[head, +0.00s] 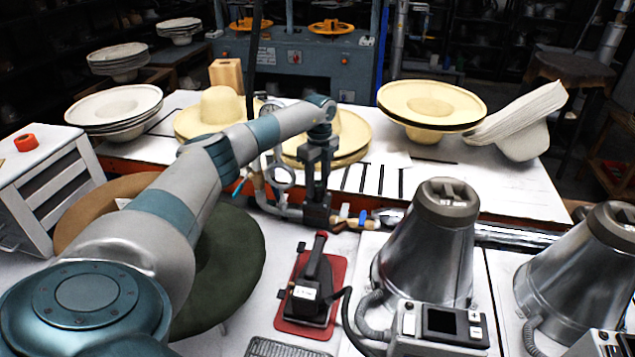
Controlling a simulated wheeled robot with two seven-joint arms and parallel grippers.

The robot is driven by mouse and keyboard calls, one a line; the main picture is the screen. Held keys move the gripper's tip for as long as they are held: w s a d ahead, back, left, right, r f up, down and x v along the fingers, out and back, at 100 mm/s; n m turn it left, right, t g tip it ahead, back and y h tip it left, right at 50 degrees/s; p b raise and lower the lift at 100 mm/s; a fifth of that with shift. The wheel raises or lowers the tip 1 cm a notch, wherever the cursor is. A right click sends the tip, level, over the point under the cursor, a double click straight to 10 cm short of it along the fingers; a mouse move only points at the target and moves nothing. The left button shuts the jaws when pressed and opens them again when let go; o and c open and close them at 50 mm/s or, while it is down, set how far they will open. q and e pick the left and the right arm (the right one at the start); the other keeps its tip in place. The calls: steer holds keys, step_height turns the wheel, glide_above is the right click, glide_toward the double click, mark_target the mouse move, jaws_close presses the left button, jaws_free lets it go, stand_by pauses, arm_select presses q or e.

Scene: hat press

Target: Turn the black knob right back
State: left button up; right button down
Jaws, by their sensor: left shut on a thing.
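My left arm reaches in from the left across the table. Its gripper (317,203) points down at the middle of the work surface, beside a grey pipe fitting with a round gauge (281,177). The gripper is shut on a small dark thing at its fingertips, which I take to be the black knob. The fingers hide most of it, so how far it is turned cannot be seen. My right gripper is not in view.
A black iron (313,285) stands on a red mat (330,320) in front of the gripper. Two metal cone steamers (430,245) (590,265) stand at the right. Straw hats (432,103) line the white table behind.

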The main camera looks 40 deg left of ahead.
mark_target(319, 182)
arm_select(q)
steer(key=shift+w+a+r+n, duration=0.1)
steer(key=shift+r+n, duration=0.05)
steer(key=shift+n, duration=0.15)
steer(key=o, duration=1.1)
steer(key=shift+c, duration=0.2)
step_height(319, 182, up, 17)
steer(key=b, duration=0.4)
steer(key=shift+w+r+b, duration=0.15)
steer(key=shift+w+b, duration=0.1)
steer(key=shift+b, duration=0.1)
